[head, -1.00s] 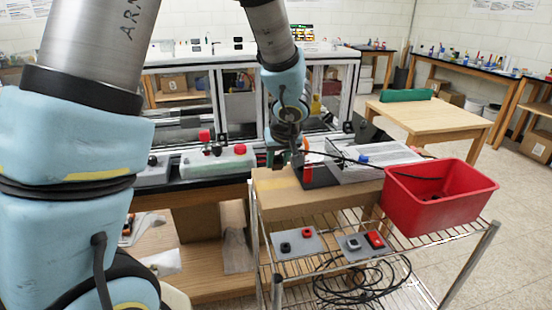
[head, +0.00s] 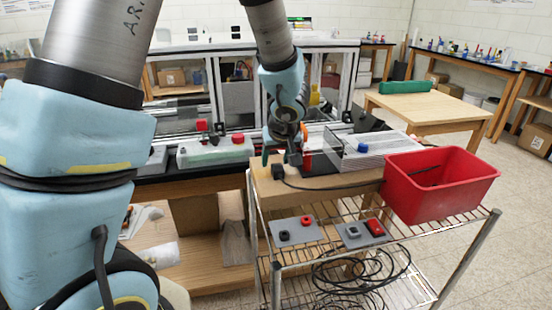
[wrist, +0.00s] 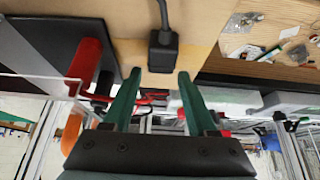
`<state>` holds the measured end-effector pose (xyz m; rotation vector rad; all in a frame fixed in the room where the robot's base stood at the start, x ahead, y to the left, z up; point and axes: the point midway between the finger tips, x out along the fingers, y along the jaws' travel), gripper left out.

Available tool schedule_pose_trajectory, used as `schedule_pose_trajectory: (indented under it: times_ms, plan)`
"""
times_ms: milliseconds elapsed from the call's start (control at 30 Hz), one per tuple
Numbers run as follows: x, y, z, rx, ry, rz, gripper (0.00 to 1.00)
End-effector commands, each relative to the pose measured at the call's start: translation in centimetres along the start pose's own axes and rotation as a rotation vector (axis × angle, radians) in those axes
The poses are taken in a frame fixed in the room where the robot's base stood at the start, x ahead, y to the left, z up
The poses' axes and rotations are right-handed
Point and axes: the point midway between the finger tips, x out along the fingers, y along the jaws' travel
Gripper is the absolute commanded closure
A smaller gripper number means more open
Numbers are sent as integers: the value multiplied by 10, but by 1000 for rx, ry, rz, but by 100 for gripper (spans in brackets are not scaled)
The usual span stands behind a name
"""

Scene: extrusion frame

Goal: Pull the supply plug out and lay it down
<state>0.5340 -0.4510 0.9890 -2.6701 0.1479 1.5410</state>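The black supply plug (head: 278,171) is on the wooden top of the cart, near its left end. In the wrist view the plug (wrist: 163,52) sits just beyond my fingertips, in line with the space between them, and its cord runs away from me. My gripper (head: 279,158) is just above and behind the plug. The wrist view shows its green fingers (wrist: 158,76) apart, with nothing between them. The black cord (head: 330,188) runs right across the wooden top towards the red bin.
A dark plate with a red and orange part (wrist: 88,65) stands close left of my fingers in the wrist view. The red bin (head: 440,195) is on the right of the cart. Grey boxes with buttons (head: 292,231) and coiled cable (head: 360,275) lie on the lower racks.

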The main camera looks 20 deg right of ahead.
Motion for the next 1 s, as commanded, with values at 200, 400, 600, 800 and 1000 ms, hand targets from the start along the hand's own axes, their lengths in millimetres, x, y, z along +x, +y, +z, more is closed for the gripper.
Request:
schedule_pose_trajectory:
  times_ms: [200,400,600,800,1000]
  plan:
    - [0,0,0,0,0,0,28]
    - [-3,0,0,1,1,1,28]
    - [-30,1,-1,-1,3,4,28]
    - [-70,1,-1,-3,4,3,28]
    - [-98,0,-1,-1,3,1,28]
